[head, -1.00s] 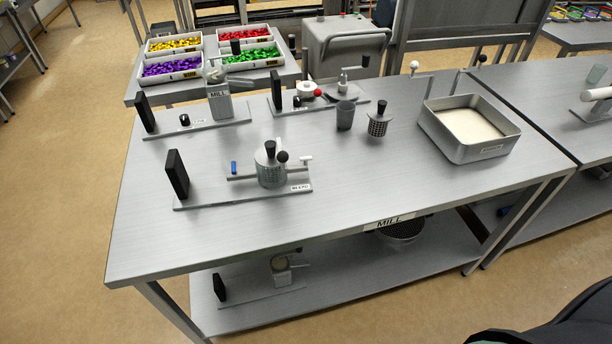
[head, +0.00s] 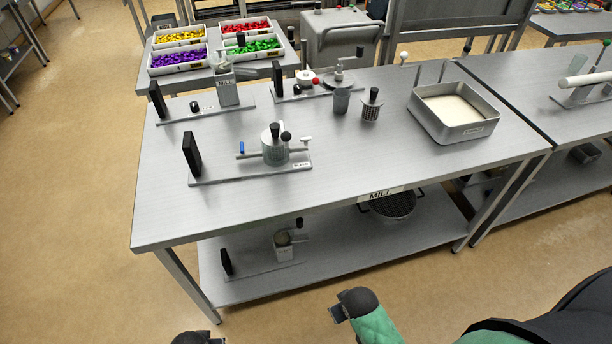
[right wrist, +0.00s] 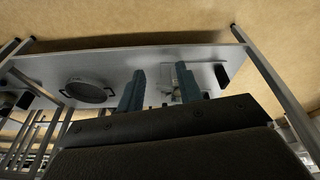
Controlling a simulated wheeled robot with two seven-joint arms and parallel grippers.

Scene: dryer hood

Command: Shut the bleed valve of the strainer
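The strainer (head: 275,149) stands on a flat base plate (head: 250,172) on the front left of the table. It has a grey perforated cylinder with a black knob on top, a blue lever (head: 241,148) on the left and a white-tipped handle (head: 306,139) on the right. The plate label is too small to read surely, so which handle is the bleed valve is unclear. My right gripper (head: 338,312) is in front of the table, low and apart from the strainer; in the right wrist view (right wrist: 160,90) its fingers are spread and empty. My left gripper (head: 195,338) barely shows at the bottom edge.
The steel table (head: 330,180) also carries a mill (head: 227,90), a grey cup (head: 341,101), a perforated basket (head: 371,108) and a deep tray (head: 455,118). A round sieve (head: 394,204) and another small device (head: 283,245) are on the lower shelf.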

